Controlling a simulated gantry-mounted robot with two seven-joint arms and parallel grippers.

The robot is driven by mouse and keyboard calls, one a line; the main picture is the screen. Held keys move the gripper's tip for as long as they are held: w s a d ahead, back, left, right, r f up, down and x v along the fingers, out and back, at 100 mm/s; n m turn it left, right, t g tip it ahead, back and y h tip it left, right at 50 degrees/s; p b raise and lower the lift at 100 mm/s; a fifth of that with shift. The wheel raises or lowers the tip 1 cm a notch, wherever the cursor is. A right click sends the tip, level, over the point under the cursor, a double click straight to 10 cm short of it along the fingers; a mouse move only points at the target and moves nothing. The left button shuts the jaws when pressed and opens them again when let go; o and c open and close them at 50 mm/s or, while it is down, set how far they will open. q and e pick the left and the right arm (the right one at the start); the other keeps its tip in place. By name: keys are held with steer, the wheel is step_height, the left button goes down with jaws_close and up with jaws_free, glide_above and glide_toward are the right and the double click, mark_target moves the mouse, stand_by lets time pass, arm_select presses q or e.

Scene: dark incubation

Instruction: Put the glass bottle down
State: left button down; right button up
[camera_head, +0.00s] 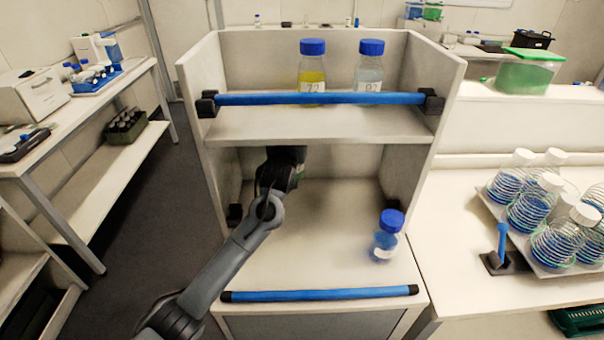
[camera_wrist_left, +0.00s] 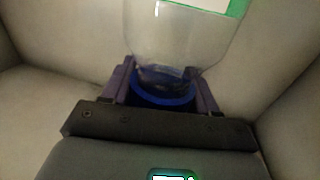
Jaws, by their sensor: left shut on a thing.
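My left gripper (camera_wrist_left: 163,80) is shut around the neck of a clear glass bottle (camera_wrist_left: 175,35), just at its blue cap (camera_wrist_left: 165,98). Part of a white label with a green edge shows on the bottle. In the head view my left arm reaches into the lower compartment of the white shelf unit (camera_head: 335,190), toward its back left. The gripper's fingers and the held bottle are hidden there behind the arm and upper shelf. I cannot tell whether the bottle touches a surface. My right gripper is not in view.
Another blue-capped bottle (camera_head: 385,240) stands at the right of the lower compartment. A blue bar (camera_head: 320,293) runs along its front edge. Two bottles (camera_head: 312,75) (camera_head: 368,75) stand above behind a blue bar (camera_head: 240,99). The lower floor's middle is clear.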

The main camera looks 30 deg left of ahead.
arm_select(q)
step_height(320, 180, down, 8)
steer(key=shift+r+p, duration=0.15)
steer(key=shift+p, duration=0.7)
steer(key=shift+f, duration=0.3)
steer(key=shift+c, duration=1.5)
jaws_free()
